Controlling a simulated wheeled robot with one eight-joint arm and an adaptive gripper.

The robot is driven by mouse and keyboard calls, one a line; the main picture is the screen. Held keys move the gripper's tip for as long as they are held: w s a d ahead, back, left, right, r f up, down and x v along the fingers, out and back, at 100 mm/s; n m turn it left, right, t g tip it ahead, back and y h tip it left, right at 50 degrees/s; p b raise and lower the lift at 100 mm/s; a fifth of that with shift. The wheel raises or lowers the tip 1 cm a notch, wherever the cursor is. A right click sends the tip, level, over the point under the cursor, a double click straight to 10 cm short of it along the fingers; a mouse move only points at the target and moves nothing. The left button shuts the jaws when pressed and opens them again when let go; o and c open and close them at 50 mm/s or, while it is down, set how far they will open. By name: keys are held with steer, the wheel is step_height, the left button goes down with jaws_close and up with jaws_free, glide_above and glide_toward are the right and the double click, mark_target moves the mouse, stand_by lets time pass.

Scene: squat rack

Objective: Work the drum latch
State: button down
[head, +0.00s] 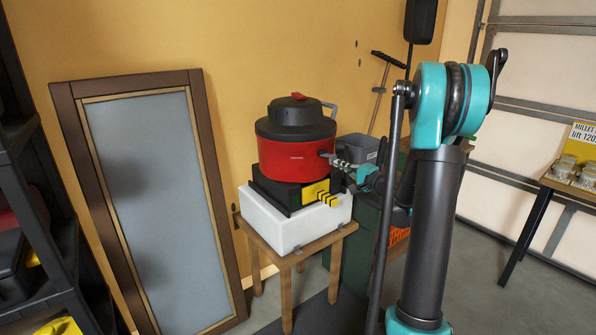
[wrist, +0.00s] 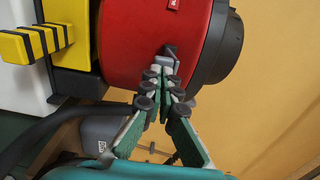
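The red drum (head: 285,155) has a black lid and stands upright in a black base. A small dark grey latch (head: 325,154) sticks out from its right side; it also shows in the wrist view (wrist: 170,50) against the red wall. My gripper (head: 340,162) reaches in from the right at the latch's height. In the wrist view my gripper (wrist: 163,74) has its fingers closed together at the grey end of the latch, and they appear to pinch it. The fingertips hide part of the latch.
The drum's base has a yellow-and-black striped block (head: 327,198) at the front and rests on a white block (head: 280,225) on a wooden stool (head: 290,262). A green bin (head: 350,240) stands close behind. A framed panel (head: 150,200) leans on the left wall.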

steer(key=shift+r, duration=0.15)
steer(key=shift+s+d+r, duration=0.2)
steer(key=shift+r, duration=0.3)
steer(key=shift+r, duration=0.1)
steer(key=shift+s+d+r, duration=0.2)
steer(key=shift+s+r, duration=0.05)
steer(key=shift+r, duration=0.3)
steer(key=shift+r, duration=0.1)
stand_by(0.3)
steer(key=shift+s+d+r, duration=0.15)
steer(key=shift+s+r, duration=0.15)
steer(key=shift+r, duration=0.3)
steer(key=shift+r, duration=0.15)
steer(key=shift+s+d+r, duration=0.2)
steer(key=shift+s+r, duration=0.05)
steer(key=shift+r, duration=0.3)
steer(key=shift+f, duration=0.1)
stand_by(0.3)
